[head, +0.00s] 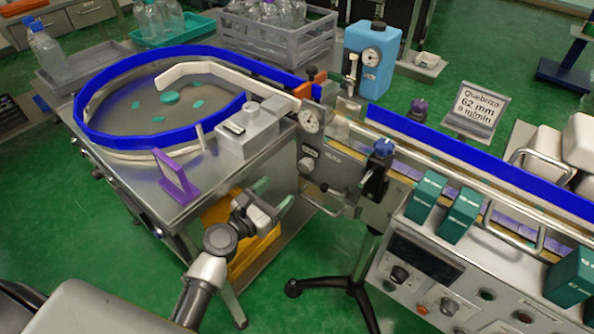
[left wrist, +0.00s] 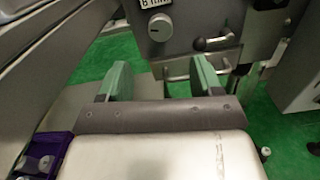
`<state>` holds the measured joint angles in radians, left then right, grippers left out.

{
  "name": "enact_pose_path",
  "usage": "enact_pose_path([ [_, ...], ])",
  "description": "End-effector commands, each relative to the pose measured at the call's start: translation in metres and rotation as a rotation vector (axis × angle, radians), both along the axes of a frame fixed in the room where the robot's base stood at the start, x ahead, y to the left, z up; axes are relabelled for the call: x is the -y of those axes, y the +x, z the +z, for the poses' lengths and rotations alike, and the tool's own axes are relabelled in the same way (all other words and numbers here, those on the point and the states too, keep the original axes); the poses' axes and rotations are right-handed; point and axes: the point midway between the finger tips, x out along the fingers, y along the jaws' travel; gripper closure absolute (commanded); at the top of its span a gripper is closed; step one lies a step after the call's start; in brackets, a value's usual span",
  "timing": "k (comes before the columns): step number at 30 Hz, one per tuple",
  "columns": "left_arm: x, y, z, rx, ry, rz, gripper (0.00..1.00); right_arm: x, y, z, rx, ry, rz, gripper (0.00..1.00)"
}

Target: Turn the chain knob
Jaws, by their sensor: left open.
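My left gripper (head: 272,196) is in front of the grey machine panel, beside the steel table. Its two green fingers stand apart with nothing between them, as the left wrist view (left wrist: 160,76) also shows. A round silver knob (left wrist: 160,27) sits on the panel beyond the fingers, apart from them, with a partly cut-off label above it. A silver knob (head: 306,165) also shows below the dial in the head view. A blue-topped knob (head: 384,148) stands farther right. I cannot tell which is the chain knob. My right gripper is not in view.
A lever handle (left wrist: 214,42) is right of the silver knob. A purple frame (head: 175,178) stands on the table's front corner. The control box (head: 430,262) with green blocks is at right, and a black tripod foot (head: 352,283) is below. Green floor is open between.

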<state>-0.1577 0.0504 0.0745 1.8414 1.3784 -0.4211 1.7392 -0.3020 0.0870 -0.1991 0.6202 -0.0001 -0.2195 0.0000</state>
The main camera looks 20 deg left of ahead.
Motion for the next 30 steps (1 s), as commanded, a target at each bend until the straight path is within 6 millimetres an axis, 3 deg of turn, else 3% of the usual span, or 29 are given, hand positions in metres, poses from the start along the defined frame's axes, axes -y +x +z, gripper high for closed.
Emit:
enact_pose_path([
  [6, 0.014, 0.038, 0.001, 0.002, 0.003, -0.001, 0.35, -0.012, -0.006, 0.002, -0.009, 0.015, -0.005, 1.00],
  [15, 0.030, 0.083, -0.001, -0.001, 0.007, -0.001, 0.35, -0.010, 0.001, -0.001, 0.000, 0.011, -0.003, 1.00],
  [28, 0.034, 0.093, -0.001, -0.001, 0.008, -0.001, 0.35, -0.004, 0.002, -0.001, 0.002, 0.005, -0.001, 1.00],
  [30, 0.034, 0.093, -0.001, -0.001, 0.008, -0.001, 0.44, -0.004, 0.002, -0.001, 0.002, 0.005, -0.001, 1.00],
])
